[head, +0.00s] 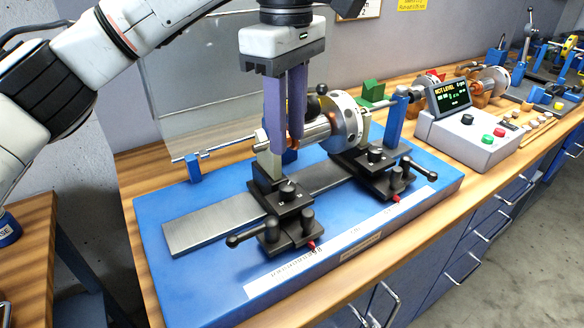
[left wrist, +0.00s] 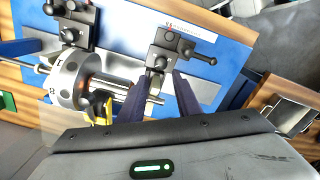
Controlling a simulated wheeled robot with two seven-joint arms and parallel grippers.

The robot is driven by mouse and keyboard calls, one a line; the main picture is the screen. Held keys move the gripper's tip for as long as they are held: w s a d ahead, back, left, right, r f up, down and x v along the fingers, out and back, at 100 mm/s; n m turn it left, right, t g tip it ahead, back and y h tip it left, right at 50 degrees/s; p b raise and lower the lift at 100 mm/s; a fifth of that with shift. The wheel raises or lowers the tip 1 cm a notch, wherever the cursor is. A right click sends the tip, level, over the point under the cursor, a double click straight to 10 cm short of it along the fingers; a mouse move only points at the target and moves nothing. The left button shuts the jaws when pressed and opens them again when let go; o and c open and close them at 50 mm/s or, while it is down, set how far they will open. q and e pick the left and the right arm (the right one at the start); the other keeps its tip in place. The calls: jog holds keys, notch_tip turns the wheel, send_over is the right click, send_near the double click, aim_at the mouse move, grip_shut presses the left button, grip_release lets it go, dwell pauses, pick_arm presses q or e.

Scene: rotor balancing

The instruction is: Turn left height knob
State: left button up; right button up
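The left support (head: 268,168) stands on a black carriage on the steel rail, with a round black knob (head: 287,190) on its top. This carriage knob also shows in the left wrist view (left wrist: 160,63). My left gripper (head: 286,148) points down above the carriage, beside the rotor shaft and the support post. Its two purple fingers are apart, with a gap between them in the left wrist view (left wrist: 158,112). They are clear of the knob. The rotor (head: 342,122) has a drilled silver disc and lies across the supports. My right gripper is out of view.
A black side lever (head: 245,237) sticks out from the left carriage. The right carriage (head: 375,172) has a similar knob and lever. A console (head: 470,125) reads "NOT LEVEL". The front of the blue base (head: 215,285) is mostly clear.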

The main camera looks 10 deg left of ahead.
aim_at(288, 187)
pick_arm(q)
notch_tip(288, 187, down, 10)
jog(key=shift+s+r, duration=0.1)
jog(key=shift+s, duration=0.05)
jog(key=c, duration=0.8)
